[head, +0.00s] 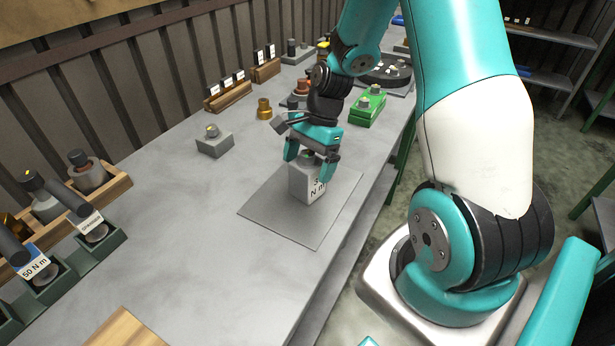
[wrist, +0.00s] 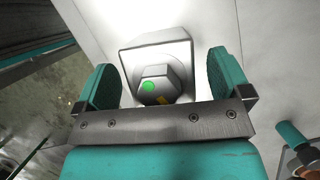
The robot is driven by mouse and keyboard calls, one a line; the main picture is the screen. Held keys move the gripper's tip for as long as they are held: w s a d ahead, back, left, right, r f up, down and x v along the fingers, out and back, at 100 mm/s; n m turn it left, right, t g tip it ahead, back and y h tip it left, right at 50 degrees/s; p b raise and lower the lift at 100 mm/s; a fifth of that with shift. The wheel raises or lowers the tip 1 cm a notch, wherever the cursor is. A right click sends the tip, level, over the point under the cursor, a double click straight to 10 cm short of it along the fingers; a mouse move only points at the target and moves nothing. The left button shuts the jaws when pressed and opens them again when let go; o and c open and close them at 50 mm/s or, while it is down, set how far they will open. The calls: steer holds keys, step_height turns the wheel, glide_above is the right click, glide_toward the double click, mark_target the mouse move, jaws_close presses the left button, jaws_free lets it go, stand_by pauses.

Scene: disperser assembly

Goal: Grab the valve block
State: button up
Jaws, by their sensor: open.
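The likely valve block is a grey block (head: 302,184) with a hex-headed bolt on top and a partly hidden "N m" label on its side. It stands upright on a flat grey mat (head: 310,228) on the bench. My gripper (head: 310,160) is open above it, with the teal fingers at either side of its top. In the wrist view the block (wrist: 180,52) lies between the spread fingers of my gripper (wrist: 165,80). The hex head (wrist: 160,82) carries a green dot and a yellow mark. I see no grip on the block.
Another grey block (head: 214,146) with a bolt stands at the left, near a brass part (head: 264,108). A green block (head: 366,108) stands behind my gripper. Torque tools sit in green holders (head: 104,240) at the left. The bench (head: 190,220) between is clear.

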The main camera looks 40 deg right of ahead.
steer(key=shift+a+f, duration=0.1)
steer(key=shift+f, duration=0.15)
steer(key=c, duration=1.7)
